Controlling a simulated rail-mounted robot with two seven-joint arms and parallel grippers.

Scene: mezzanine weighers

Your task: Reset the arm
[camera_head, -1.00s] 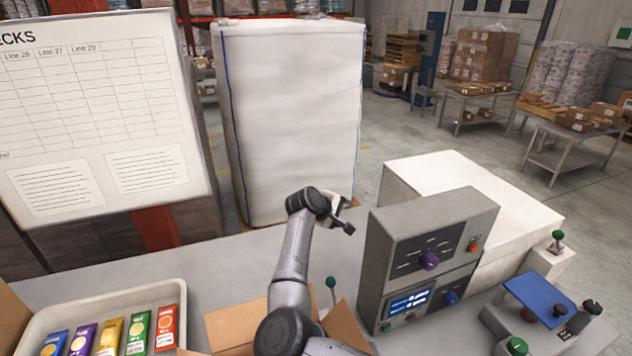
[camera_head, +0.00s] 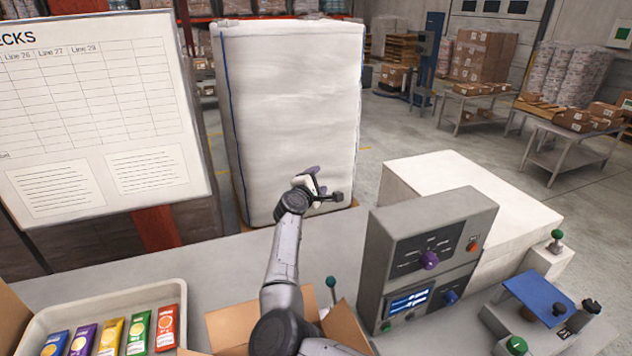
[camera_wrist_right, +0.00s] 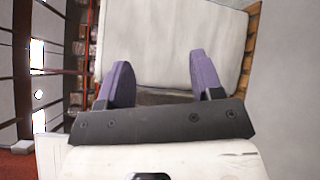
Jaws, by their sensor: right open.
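My right arm (camera_head: 285,255) reaches up from the bottom middle of the head view, over an open cardboard box. My right gripper (camera_head: 318,178) is raised in front of the big white wrapped block (camera_head: 290,110). In the right wrist view the gripper's two purple fingers (camera_wrist_right: 158,82) stand well apart with nothing between them. The white block (camera_wrist_right: 170,40) shows beyond the fingertips there. My left gripper is in neither view.
A grey control unit (camera_head: 425,260) with knobs stands right of my arm. The open cardboard box (camera_head: 232,325) is below it. A tray (camera_head: 30,335) of several coloured packets is at lower left, under a white chart board (camera_head: 95,100). The grey counter between is clear.

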